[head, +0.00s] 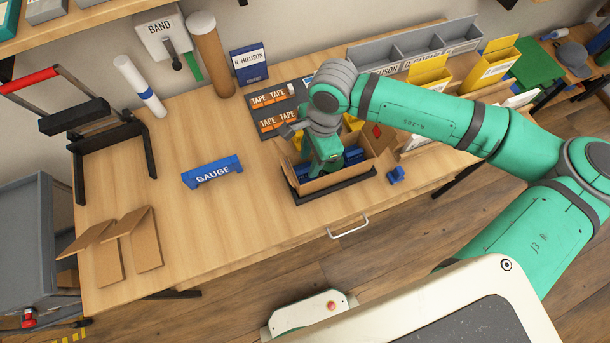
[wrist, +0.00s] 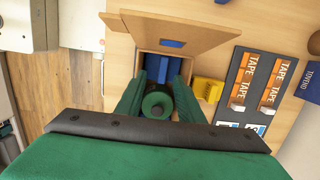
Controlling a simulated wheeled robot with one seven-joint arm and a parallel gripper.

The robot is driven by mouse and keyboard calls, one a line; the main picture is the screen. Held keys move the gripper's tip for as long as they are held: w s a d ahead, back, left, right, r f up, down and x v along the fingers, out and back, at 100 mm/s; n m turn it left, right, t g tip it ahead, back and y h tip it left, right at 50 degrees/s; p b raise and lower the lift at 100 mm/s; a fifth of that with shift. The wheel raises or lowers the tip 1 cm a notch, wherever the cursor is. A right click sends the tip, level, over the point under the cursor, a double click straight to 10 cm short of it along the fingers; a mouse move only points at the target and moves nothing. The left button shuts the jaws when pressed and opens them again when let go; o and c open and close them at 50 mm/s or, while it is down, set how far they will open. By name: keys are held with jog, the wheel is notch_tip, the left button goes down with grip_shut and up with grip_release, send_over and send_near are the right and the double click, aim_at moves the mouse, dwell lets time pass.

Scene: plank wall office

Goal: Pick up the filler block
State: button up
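My gripper (head: 328,172) points down into an open cardboard box (head: 311,186) on the workbench. In the wrist view its two green fingers (wrist: 159,80) stand apart, with blue surfaces (wrist: 154,66) in the box showing between and beyond their tips. I see no clear grip on anything. Blue pieces (head: 352,157) also show in the box in the head view, partly hidden by the gripper. A small blue block (head: 396,175) lies on the bench just right of the box. No label shows which blue piece is the filler block.
A blue GAUGE piece (head: 212,173) stands left of the box. A tape tray (head: 262,119) lies behind it, with grey bins (head: 400,52) and yellow bins (head: 492,64) at the back right. Cardboard pieces (head: 110,255) lie at the front left.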

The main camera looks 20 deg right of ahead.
aim_at(305, 171)
jog(key=shift+w+a+f, duration=0.15)
jog(key=shift+a+f, duration=0.05)
jog(key=shift+f, duration=1.1)
jog(key=shift+w+a+f, duration=0.1)
jog(key=shift+a+f, duration=0.1)
jog(key=shift+f, duration=1.05)
grip_shut()
